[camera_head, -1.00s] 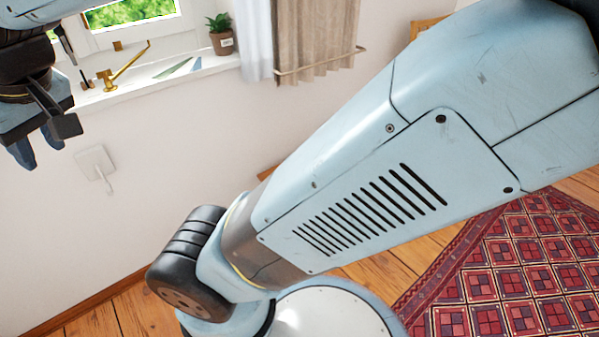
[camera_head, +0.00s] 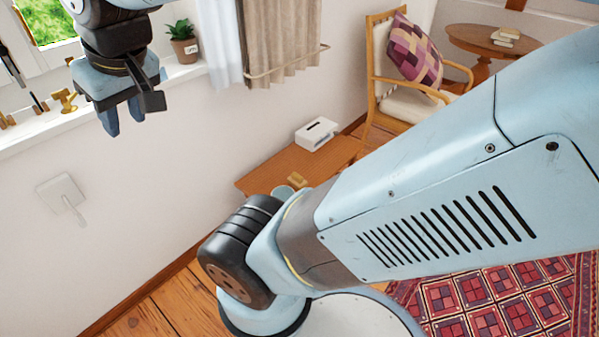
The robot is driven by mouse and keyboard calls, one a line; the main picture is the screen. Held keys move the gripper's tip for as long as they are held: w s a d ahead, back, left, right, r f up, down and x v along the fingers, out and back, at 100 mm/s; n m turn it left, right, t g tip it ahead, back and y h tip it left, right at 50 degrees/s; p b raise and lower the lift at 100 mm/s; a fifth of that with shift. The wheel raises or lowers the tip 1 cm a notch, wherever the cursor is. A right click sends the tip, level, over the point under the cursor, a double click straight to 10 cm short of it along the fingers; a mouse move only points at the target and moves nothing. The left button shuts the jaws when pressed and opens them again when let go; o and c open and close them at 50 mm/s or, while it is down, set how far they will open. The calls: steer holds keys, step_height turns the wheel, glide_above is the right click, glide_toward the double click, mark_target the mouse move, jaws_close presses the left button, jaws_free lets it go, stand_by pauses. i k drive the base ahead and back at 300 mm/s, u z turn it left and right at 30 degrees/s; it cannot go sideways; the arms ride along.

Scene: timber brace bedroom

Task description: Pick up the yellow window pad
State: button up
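My gripper (camera_head: 122,116) hangs at the upper left, in front of the white wall. Its two blue fingers point down and stand apart with nothing visible between them. A small yellow block-like thing (camera_head: 298,180) lies on the low wooden bench (camera_head: 270,170), right of and below my gripper in the picture. It may be the yellow window pad, but it is too small to be sure. A brass-coloured piece (camera_head: 64,99) stands on the window sill (camera_head: 30,128), left of my gripper. My arm hides part of the bench.
A white box (camera_head: 317,134) with a dark slot sits at the bench's far end. A potted plant (camera_head: 184,42) stands on the sill beside the curtains (camera_head: 275,40). A wooden chair (camera_head: 408,105) with a patterned cushion stands beyond the bench. A red rug (camera_head: 500,305) covers the floor at right.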

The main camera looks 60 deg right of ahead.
mark_target(295, 180)
steer(key=z, duration=0.75)
steer(key=i, duration=0.3)
steer(key=z, duration=0.9)
steer(key=k, duration=0.55)
steer(key=z, duration=0.25)
steer(key=i, duration=0.55)
steer(key=u, duration=0.2)
steer(key=k, duration=0.1)
steer(key=z, duration=0.1)
